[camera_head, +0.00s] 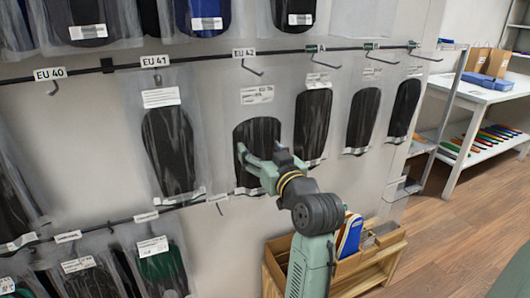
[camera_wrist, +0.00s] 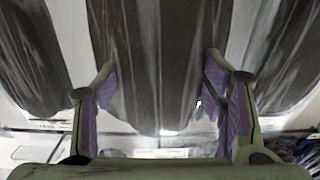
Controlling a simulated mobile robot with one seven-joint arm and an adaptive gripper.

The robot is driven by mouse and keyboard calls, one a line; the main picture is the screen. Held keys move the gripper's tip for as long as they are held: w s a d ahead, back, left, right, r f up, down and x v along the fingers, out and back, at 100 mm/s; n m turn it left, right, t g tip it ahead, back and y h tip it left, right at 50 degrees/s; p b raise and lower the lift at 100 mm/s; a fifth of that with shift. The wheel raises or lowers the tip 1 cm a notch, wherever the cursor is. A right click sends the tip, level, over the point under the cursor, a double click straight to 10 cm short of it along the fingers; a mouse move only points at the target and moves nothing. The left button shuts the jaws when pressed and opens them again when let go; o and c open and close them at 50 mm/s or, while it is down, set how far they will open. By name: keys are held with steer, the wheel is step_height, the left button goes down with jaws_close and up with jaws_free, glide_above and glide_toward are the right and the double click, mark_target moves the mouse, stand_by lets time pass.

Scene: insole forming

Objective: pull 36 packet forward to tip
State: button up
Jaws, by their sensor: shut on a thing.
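A clear packet with a dark insole (camera_head: 257,132) hangs under the EU 42 label (camera_head: 244,53); its own printed label is too small to read. My gripper (camera_head: 262,158) is at the lower half of this packet. In the wrist view my gripper (camera_wrist: 160,85) has one finger on each side of the dark insole packet (camera_wrist: 152,50), shut on its edges. The packet's lower end shows between the fingers. I cannot read a 36 on any packet.
Similar packets hang close by, one to the left (camera_head: 168,145) and several to the right (camera_head: 313,115). A lower rail (camera_head: 190,204) carries more packets. A wooden box (camera_head: 378,243) stands below, and a white table (camera_head: 480,92) is at the right.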

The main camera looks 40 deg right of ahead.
steer(key=shift+s+a, duration=0.1)
steer(key=shift+s, duration=0.25)
steer(key=o, duration=1.3)
steer(key=v, duration=1.2)
steer(key=shift+w+r, duration=0.1)
